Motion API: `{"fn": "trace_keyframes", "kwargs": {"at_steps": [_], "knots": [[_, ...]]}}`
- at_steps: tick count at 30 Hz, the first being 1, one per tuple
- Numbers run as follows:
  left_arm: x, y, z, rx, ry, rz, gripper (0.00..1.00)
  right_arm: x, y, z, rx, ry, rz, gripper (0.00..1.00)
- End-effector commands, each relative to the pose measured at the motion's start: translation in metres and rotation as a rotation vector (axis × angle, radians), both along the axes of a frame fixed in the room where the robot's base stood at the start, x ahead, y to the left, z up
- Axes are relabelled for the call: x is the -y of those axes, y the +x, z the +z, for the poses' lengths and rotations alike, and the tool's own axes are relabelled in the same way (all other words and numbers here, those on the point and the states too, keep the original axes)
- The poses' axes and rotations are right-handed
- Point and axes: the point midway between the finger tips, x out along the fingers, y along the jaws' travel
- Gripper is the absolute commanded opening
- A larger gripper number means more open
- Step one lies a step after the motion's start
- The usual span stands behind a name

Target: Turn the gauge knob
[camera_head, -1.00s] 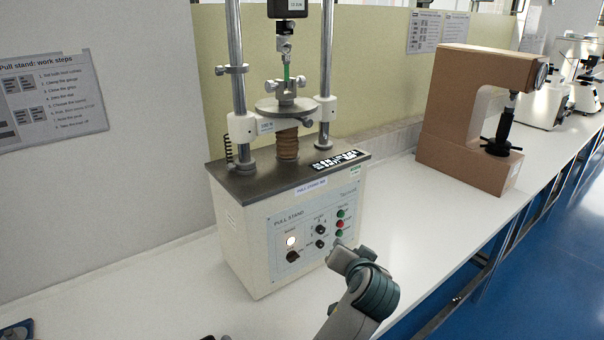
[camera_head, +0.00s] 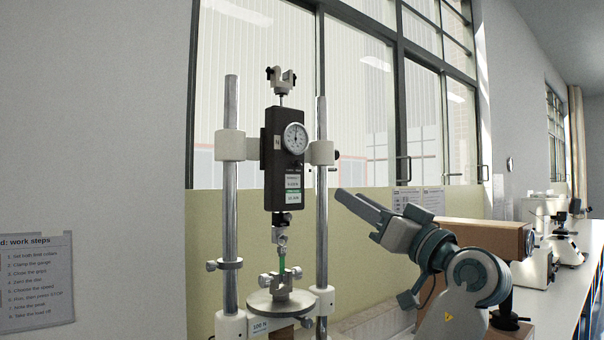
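The force gauge (camera_head: 283,175) is a tall black block held between two steel columns. A round white dial (camera_head: 295,138) is on its upper front. A small dark knob-like part (camera_head: 335,155) shows at the right of the right column's white collar; I cannot tell whether it is the gauge knob.
Below the gauge, a green specimen (camera_head: 282,264) stands above a round grey plate (camera_head: 281,303). A brown tester (camera_head: 490,238) stands behind my arm. White instruments (camera_head: 540,265) line the bench at right. A steps sheet (camera_head: 37,280) hangs at left.

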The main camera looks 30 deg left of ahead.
Motion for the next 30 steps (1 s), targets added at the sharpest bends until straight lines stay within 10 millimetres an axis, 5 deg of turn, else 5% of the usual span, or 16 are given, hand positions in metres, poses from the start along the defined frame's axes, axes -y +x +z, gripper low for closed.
{"fn": "trace_keyframes", "kwargs": {"at_steps": [17,30], "knots": [[-0.006,0.001,0.007,0.005,0.003,0.005,0.32,0.004,0.0,0.004,0.0,-0.004,0.001,0.43],[-0.057,0.023,0.033,0.004,0.004,0.008,0.32,0.002,-0.001,0.037,-0.001,-0.002,0.0,0.43]]}}
